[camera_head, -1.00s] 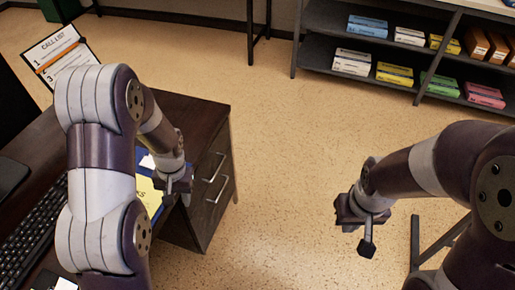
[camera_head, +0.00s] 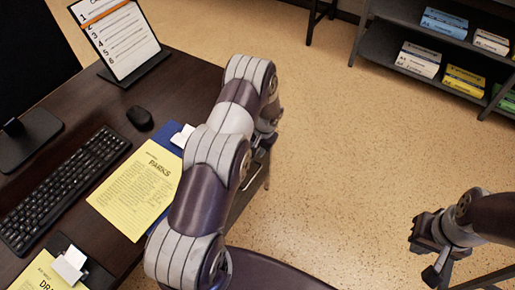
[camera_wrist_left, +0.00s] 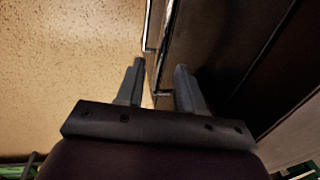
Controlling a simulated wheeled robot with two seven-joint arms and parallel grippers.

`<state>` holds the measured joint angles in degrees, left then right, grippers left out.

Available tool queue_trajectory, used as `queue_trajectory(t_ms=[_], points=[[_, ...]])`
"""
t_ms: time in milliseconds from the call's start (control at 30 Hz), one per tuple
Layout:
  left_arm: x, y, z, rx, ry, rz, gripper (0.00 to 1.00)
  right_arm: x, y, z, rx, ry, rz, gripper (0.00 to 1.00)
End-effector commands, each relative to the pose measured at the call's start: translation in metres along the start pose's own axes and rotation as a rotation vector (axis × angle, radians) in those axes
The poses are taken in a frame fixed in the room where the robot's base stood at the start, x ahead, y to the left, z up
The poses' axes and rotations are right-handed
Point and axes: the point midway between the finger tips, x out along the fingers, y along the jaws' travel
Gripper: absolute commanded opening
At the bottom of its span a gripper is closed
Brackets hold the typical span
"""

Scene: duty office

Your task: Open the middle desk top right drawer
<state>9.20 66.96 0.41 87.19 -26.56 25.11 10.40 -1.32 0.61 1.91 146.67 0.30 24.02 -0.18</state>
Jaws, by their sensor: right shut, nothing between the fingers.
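The dark drawer front (camera_wrist_left: 215,35) shows in the left wrist view with a silver handle (camera_wrist_left: 167,45) and a second handle (camera_wrist_left: 149,30) further off. My left gripper (camera_wrist_left: 160,64) is open. Its fingers sit either side of the end of the nearer handle, and I cannot tell whether they touch it. In the head view my left arm hides most of the drawers, and I cannot tell if one is ajar. My right gripper (camera_head: 430,247) is shut and empty over the floor at the right.
The dark desk (camera_head: 100,105) holds a keyboard (camera_head: 65,190), a mouse (camera_head: 140,118), a call list stand (camera_head: 115,40), a monitor (camera_head: 30,70) and a yellow paper (camera_head: 138,190) on a clipboard. Shelves (camera_head: 400,45) stand at the back right. The floor (camera_head: 340,150) between is clear.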

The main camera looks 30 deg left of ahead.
Motion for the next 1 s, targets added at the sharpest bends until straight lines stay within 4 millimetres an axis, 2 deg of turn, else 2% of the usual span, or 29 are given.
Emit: queue_trajectory(t_ms=[133, 367, 400, 500, 1000], points=[[0.0085, 0.0000, 0.0003, 0.000, 0.000, 0.000, 0.37, 0.0004, 0.0000, 0.0001, 0.000, 0.000, 0.000, 0.00], [0.0093, 0.0001, 0.0002, -0.001, 0.000, 0.000, 0.37, 0.0004, 0.0000, 0.0001, 0.000, 0.000, 0.000, 0.00], [0.0092, 0.0001, 0.0002, -0.001, 0.000, 0.000, 0.30, 0.0004, 0.0000, 0.0001, 0.000, 0.000, 0.000, 0.00], [0.0091, 0.0001, 0.0002, 0.000, 0.000, 0.000, 0.00, 0.0004, 0.0000, 0.0001, 0.000, 0.000, 0.000, 0.00], [0.0087, 0.0001, 0.0000, -0.001, 0.000, 0.000, 0.00, 0.0004, 0.0000, 0.0001, 0.000, 0.000, 0.000, 0.00]])
